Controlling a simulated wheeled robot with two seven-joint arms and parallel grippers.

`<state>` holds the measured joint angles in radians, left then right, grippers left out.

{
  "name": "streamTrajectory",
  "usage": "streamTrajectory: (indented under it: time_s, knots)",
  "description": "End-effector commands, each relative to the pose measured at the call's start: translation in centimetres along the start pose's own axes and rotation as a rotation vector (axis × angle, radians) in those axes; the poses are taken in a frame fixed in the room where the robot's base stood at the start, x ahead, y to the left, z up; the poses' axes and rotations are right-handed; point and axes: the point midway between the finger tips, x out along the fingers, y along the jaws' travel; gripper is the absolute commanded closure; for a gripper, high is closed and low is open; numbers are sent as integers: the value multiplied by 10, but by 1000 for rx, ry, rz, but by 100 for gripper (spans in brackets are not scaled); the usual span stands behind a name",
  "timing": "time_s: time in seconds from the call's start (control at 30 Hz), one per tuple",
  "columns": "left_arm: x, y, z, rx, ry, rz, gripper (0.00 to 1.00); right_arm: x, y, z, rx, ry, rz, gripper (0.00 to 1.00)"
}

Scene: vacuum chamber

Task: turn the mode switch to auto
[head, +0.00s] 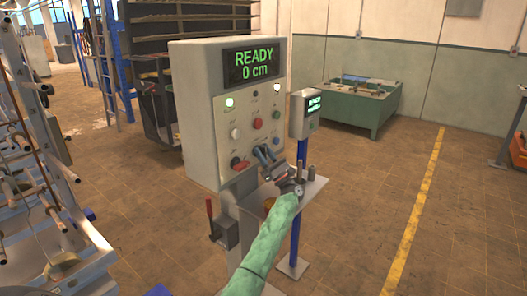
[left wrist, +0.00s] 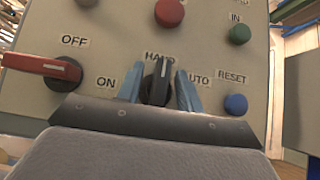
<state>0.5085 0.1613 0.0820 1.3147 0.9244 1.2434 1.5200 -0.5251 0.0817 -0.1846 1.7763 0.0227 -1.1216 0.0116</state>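The mode switch (left wrist: 158,80) is a black knob with a light pointer line, on the grey panel in the left wrist view. Its pointer is about upright, toward the HAND label (left wrist: 159,57); the AUTO label (left wrist: 200,78) is to its right. My left gripper (left wrist: 160,92) has its two blue fingers on either side of the knob, set apart; I see no clear grip, and contact is hard to tell. In the head view the left gripper (head: 266,155) is at the lower part of the panel, hiding the switch. My right gripper is not in view.
The control cabinet (head: 195,100) shows READY 0 cm on its display (head: 252,66). A red-handled OFF/ON switch (left wrist: 40,66) is left of the fingers, a blue RESET button (left wrist: 236,104) right, and a red button (left wrist: 169,12) above. A small shelf (head: 312,190) juts out below.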

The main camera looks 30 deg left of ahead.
Motion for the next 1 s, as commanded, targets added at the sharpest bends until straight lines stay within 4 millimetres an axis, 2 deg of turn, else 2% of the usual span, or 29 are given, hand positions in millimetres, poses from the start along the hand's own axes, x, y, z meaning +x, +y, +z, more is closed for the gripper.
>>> streamTrajectory:
  time_s: [0.37,0.57,1.0]
  knots:
    - [2,0,0,0,0,-1,64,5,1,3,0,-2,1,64]
    - [2,0,0,0,0,-1,100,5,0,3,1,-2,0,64]
    - [1,0,-2,29,1,-29,100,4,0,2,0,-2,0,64]
